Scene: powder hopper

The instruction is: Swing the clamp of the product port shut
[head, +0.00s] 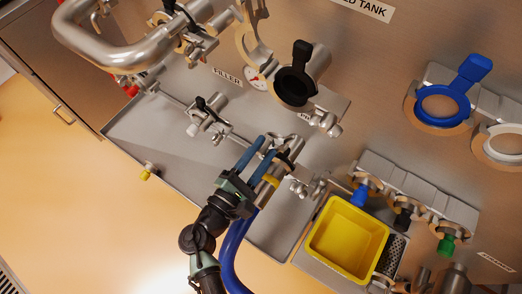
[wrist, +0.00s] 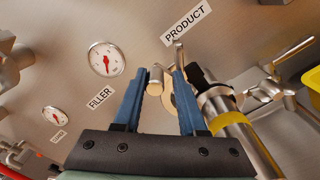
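The product port shows in the wrist view under the PRODUCT label (wrist: 186,24), with a metal pipe end (wrist: 232,125) carrying a black band and a yellow ring. In the head view a blue hose (head: 232,250) runs to this pipe end, which lies beside my gripper. The clamp (wrist: 155,79) shows as a silver knob and part of a curved metal piece in the wrist view; my fingers hide some of it. My gripper (wrist: 159,72) has blue fingers spread on both sides of the knob, with gaps visible. In the head view my gripper (head: 267,144) partly hides the port.
A yellow bin (head: 348,238) stands to the right, near small valves with blue, black and green ends. A black-capped port (head: 293,86) is above my gripper. A gauge (wrist: 106,59) and FILLER label are on the panel. A thick metal pipe (head: 85,40) is upper left.

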